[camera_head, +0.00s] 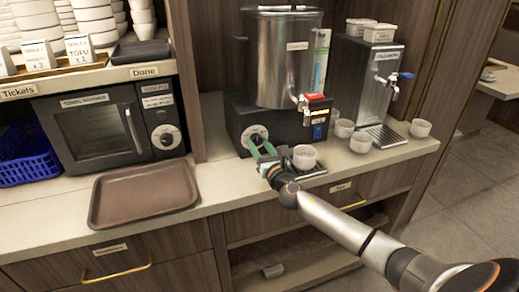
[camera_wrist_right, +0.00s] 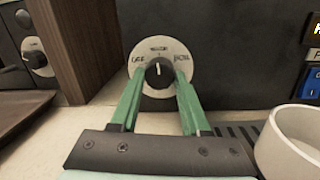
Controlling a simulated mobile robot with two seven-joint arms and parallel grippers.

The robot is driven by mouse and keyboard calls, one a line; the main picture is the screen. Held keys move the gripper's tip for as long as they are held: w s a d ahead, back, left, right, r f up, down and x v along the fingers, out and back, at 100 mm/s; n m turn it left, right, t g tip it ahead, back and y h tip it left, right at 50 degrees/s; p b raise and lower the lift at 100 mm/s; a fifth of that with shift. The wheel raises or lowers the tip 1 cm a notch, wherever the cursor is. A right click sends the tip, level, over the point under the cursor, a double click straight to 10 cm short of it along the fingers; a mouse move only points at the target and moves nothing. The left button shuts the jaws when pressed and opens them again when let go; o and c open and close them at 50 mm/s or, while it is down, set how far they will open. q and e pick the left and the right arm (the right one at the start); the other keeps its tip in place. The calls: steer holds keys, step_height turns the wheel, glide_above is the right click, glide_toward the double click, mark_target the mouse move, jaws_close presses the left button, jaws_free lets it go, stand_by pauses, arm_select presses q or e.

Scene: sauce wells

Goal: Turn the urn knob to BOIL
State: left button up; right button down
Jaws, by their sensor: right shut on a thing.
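The steel urn (camera_head: 285,62) stands on a black base (camera_head: 300,130) on the counter. Its dark knob (camera_wrist_right: 159,72) sits on a round pale dial (camera_wrist_right: 146,49) on the base's front. The dial has a label at left that looks like OFF, a small label at top and one at right that looks like BOIL. The knob's white mark points about straight up, at the top label. My right gripper (camera_head: 262,150) has its green fingers on either side of the knob, shut on it; they also show in the wrist view (camera_wrist_right: 158,84). My left gripper is not in view.
A white cup (camera_head: 305,157) stands on the drip tray just right of my right gripper, close to it in the wrist view (camera_wrist_right: 292,148). More cups (camera_head: 360,142) stand further right by a steel dispenser (camera_head: 366,85).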

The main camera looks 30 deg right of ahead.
steer(key=shift+a+f+m+b, duration=0.15)
steer(key=shift+m+b, duration=0.15)
steer(key=shift+m, duration=0.8)
steer(key=m, duration=0.3)
steer(key=shift+h+b, duration=0.3)
steer(key=shift+b, duration=0.1)
steer(key=shift+m, duration=0.5)
steer(key=m, duration=0.3)
steer(key=shift+m+h+b, duration=0.3)
steer(key=shift+m+b, duration=0.05)
steer(key=shift+m, duration=0.05)
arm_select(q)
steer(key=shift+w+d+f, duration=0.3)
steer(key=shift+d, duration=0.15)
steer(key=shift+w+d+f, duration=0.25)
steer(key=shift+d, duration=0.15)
arm_select(e)
steer(key=shift+a+m, duration=0.1)
steer(key=shift+m, duration=1.7)
steer(key=shift+r, duration=0.2)
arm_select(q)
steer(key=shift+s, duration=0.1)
arm_select(e)
steer(key=shift+c, duration=1.9)
jaws_free()
